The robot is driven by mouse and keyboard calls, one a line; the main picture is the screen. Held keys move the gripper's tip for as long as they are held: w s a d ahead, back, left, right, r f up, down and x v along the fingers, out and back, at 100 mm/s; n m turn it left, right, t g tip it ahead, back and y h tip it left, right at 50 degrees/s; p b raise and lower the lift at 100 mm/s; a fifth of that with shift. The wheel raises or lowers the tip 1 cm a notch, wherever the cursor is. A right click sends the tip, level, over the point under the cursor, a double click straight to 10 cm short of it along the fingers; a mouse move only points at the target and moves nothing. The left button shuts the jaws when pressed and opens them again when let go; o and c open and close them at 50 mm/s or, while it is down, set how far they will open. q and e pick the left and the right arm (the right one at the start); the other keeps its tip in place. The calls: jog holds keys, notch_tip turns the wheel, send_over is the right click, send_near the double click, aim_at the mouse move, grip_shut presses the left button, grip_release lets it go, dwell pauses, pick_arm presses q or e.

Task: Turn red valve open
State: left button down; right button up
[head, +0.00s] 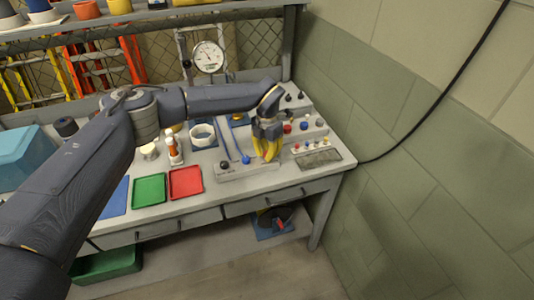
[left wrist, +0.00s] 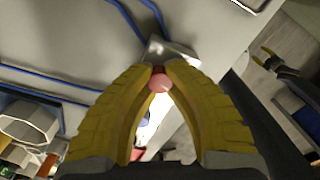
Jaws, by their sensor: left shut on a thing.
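My left gripper (head: 266,157), with yellow fingers, reaches down over the right part of a grey valve block (head: 245,172) on the bench. In the left wrist view its fingertips (left wrist: 160,72) are closed around a pinkish-red round knob, the red valve's handle (left wrist: 159,82). A shiny metal piece (left wrist: 172,52) sits just beyond the tips. In the head view the fingers hide the red knob. A blue knob (head: 246,160) and a black knob (head: 224,165) stand left of the gripper. My right gripper (left wrist: 268,60) shows small in the left wrist view, its yellow fingers apart.
A panel with several coloured knobs (head: 304,127) stands close on the right. A pressure gauge (head: 208,57) is behind. A wall (head: 430,150) bounds the right side.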

aim_at(267, 153)
pick_arm(q)
jog(key=n, duration=0.6)
jog(key=shift+n, duration=0.3)
jog(key=n, duration=0.5)
jog(key=shift+n, duration=0.4)
jog(key=c, duration=1.1)
grip_release()
jog(key=shift+r, duration=0.15)
notch_tip(267, 153, up, 12)
jog(key=shift+f, duration=0.15)
